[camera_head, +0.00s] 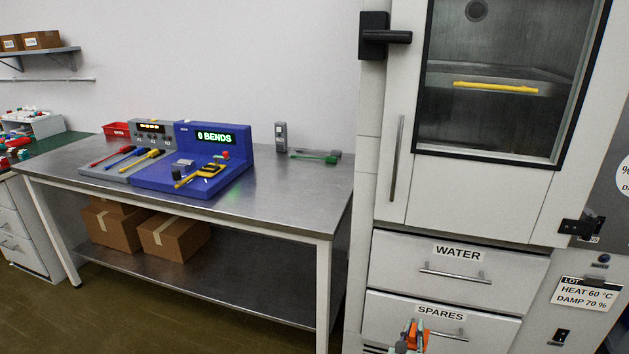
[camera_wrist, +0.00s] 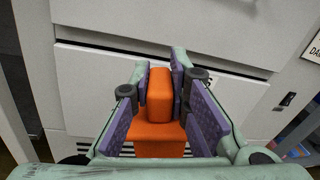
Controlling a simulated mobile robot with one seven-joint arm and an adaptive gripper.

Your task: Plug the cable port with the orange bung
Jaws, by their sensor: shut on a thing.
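My gripper (camera_head: 411,338) is low in front of the SPARES drawer, at the bottom of the head view. In the wrist view its purple-padded fingers (camera_wrist: 163,85) are shut on the orange bung (camera_wrist: 160,97), which has a narrower block above a wider base. A little of its orange also shows in the head view (camera_head: 410,330). A dark round fitting (camera_head: 477,10) shows through the cabinet window high on the back wall; I cannot tell whether it is the cable port. No other clear port opening shows.
A steel bench (camera_head: 300,192) with a blue test unit (camera_head: 212,160) stands left. Open floor (camera_head: 170,325) lies before the bench.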

